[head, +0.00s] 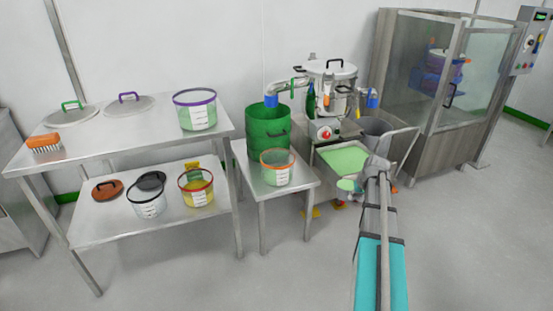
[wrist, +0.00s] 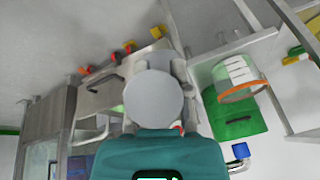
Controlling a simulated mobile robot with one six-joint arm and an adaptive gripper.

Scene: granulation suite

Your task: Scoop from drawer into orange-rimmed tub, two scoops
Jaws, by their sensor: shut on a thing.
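The orange-rimmed tub (head: 278,168) is clear with a white label and stands on the small steel table. It also shows in the wrist view (wrist: 241,90). The drawer (head: 343,158) is open and holds pale green powder. My gripper (head: 374,170) is above the drawer's right front side, right of the tub and apart from it. It is shut on the scoop, whose small pale green part (head: 346,185) shows by the drawer's front. In the wrist view a grey round scoop bowl (wrist: 153,98) hides the fingertips. I cannot tell how full the scoop is.
A tall green drum (head: 268,127) stands directly behind the tub. A left shelf table (head: 100,142) carries other tubs and lids. The front floor is clear.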

